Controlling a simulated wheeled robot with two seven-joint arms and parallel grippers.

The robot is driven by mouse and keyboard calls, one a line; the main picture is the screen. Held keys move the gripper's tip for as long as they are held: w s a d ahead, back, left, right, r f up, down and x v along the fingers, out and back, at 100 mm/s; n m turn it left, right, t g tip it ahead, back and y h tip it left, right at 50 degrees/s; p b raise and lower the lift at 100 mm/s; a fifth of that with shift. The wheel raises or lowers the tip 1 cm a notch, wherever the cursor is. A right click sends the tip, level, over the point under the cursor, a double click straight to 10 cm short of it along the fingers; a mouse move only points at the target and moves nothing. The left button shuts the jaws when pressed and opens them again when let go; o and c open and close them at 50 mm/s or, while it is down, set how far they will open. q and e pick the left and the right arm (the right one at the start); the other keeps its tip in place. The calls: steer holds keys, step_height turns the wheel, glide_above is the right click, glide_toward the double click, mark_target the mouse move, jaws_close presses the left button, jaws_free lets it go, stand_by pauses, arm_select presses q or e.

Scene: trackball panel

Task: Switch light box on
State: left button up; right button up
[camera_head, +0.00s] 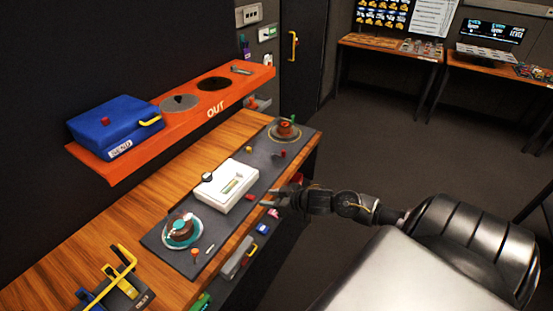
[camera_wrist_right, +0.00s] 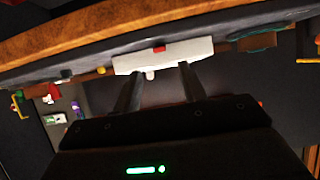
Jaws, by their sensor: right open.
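The light box, a white box (camera_head: 222,199) with a dark round knob on its back left and a slot-like window on top, sits on the dark mat (camera_head: 180,258) in the middle of the bench. It also shows in the right wrist view (camera_wrist_right: 190,52), partly beyond the fingers. A small red piece (camera_head: 249,197) lies by its right side. My right gripper (camera_head: 268,198) is open and empty, to the right of the box and apart from it. Its two fingers (camera_wrist_right: 158,88) point towards the box in the wrist view. My left gripper is out of view.
Round brown pieces on dishes stand at both mat ends, near left (camera_head: 183,231) and far right (camera_head: 285,131). An orange shelf (camera_head: 118,170) with a blue case (camera_head: 113,121) hangs behind. A yellow-handled fixture (camera_head: 122,263) is at near left. The floor right of the bench is clear.

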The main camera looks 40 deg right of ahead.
steer(key=shift+v, duration=1.6)
